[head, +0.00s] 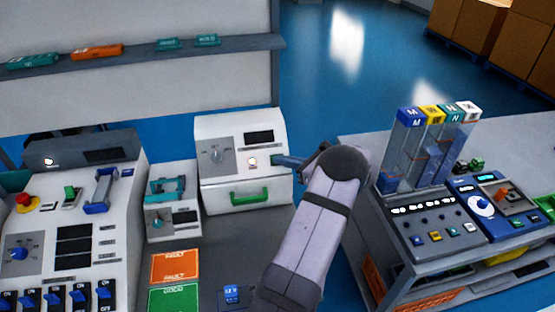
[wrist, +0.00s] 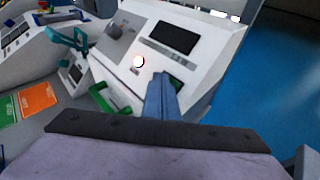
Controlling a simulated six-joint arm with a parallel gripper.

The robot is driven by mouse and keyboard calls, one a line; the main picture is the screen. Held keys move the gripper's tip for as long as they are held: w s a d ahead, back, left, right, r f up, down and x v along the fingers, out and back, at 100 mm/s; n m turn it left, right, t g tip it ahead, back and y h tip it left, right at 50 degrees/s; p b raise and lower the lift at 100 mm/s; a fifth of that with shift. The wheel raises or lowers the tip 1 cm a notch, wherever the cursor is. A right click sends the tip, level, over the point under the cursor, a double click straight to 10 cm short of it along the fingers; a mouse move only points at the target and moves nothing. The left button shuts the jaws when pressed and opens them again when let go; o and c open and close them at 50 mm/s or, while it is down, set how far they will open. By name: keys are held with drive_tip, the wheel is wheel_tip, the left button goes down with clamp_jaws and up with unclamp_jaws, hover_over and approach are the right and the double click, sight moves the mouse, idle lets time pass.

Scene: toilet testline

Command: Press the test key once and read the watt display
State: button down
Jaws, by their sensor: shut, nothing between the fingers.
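A white sloped-front box (head: 215,185) stands at the middle back of the bench. Its dark display (head: 259,137) shows no readable digits; the display also appears in the wrist view (wrist: 172,38). A small green key (wrist: 176,84) lies below the display, partly hidden by my fingers; I take it for the test key, though its label is unreadable. My gripper (wrist: 159,76) is shut and empty, its blue fingertips over or against the key's left part. I cannot tell whether they touch it. In the head view my gripper (head: 277,160) reaches the panel's right side.
The box also carries a glowing round lamp (head: 252,161), a grey knob (head: 215,156) and a green handle (head: 250,197). A switch console (head: 118,195) stands left. A panel with clear tubes (head: 428,150) stands right.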

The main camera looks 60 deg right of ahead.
drive_tip(key=shift+s+a+r, duration=0.25)
drive_tip(key=shift+s+r, duration=0.05)
drive_tip(key=shift+r, duration=0.1)
drive_tip(key=s+a+r+p, duration=0.2)
drive_tip(key=r+p, duration=0.1)
drive_tip(key=shift+s+a+r+p, duration=0.2)
drive_tip(key=shift+a+r+p, duration=0.05)
drive_tip(key=shift+p, duration=0.05)
idle(0.4)
idle(0.8)
